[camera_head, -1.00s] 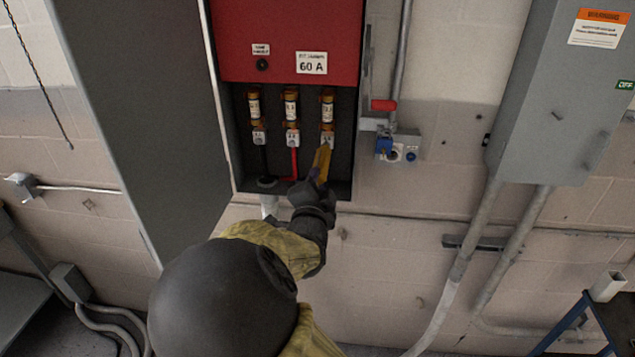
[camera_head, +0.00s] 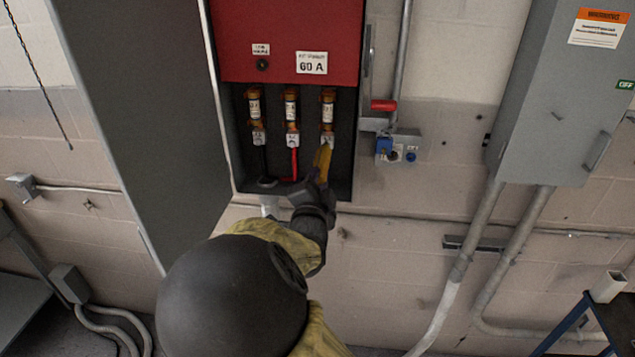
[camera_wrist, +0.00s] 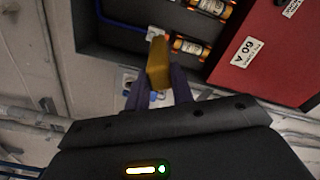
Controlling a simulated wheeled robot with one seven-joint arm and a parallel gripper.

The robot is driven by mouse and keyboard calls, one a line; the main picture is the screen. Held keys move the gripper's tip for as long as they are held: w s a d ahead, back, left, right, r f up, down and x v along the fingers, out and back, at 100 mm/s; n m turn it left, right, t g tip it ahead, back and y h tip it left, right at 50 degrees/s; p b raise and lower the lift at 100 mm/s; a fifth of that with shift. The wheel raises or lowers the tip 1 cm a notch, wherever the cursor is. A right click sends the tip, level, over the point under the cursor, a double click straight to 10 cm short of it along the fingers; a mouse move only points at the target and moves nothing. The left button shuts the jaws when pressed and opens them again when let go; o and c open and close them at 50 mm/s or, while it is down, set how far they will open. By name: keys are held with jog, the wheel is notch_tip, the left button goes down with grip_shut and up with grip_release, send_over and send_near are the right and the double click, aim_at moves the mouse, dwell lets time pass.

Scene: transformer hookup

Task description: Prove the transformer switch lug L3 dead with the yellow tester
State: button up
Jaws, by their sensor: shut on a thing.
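The yellow tester (camera_head: 322,160) is held upright in my gripper (camera_head: 314,188) in front of the open switch box. Its top end is at the right-hand lug (camera_head: 327,139), below the right-hand fuse (camera_head: 328,105); whether it touches cannot be told. In the wrist view the tester (camera_wrist: 159,66) stands out between the dark fingers of my gripper (camera_wrist: 158,88), with its far end close to a pale lug (camera_wrist: 155,33). The lug lettering is too blurred to read. The middle lug (camera_head: 292,140) has a red wire and the left lug (camera_head: 258,138) a black wire.
The red cover (camera_head: 285,35) marked 60 A is above the fuses. A red-handled lever (camera_head: 383,105) and a blue padlock-like item (camera_head: 384,146) are right of the box. The open grey door (camera_head: 140,110) stands at left, a grey cabinet (camera_head: 560,100) at right.

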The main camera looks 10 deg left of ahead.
jog(key=shift+r, duration=0.1)
dwell(0.3)
jog(key=s, duration=0.7)
jog(key=shift+d, duration=0.2)
dwell(0.4)
jog(key=shift+w, duration=0.1)
